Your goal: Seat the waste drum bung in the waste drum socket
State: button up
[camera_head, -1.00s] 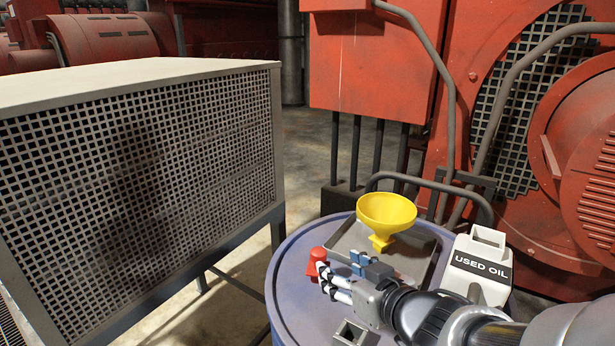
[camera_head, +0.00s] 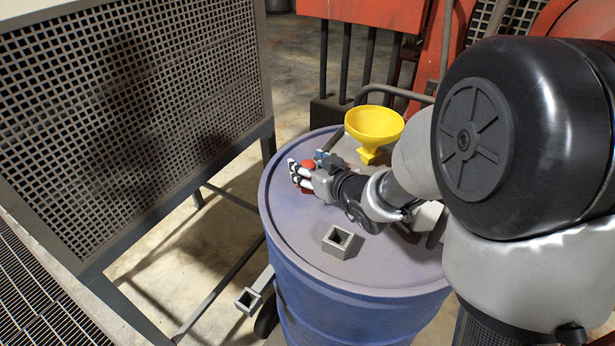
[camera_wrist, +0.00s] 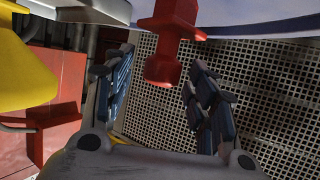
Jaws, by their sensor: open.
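The red waste drum bung (camera_head: 308,164) stands near the left edge of the blue drum's top, partly covered by my fingers. In the wrist view the bung (camera_wrist: 172,38) shows a flared body and a narrower, knob-like end. My gripper (camera_head: 301,173) is open at the bung; in the wrist view its dark blue fingers (camera_wrist: 161,72) are spread, with the knob end between them near the tips. I cannot tell whether they touch it. A grey square socket (camera_head: 341,241) with an open top, apparently empty, sits on the drum top nearer the camera.
The yellow funnel (camera_head: 374,128) stands behind my gripper on the blue drum (camera_head: 345,310). Another square grey socket (camera_head: 248,300) sits low, left of the drum. A mesh-sided cabinet (camera_head: 140,100) stands left. My arm covers the drum's right side.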

jog(key=shift+w+a+f, duration=0.2)
jog(key=shift+w+a, duration=0.1)
jog(key=shift+w, duration=0.2)
jog(key=shift+c, duration=0.4)
jog(key=c, duration=1.1)
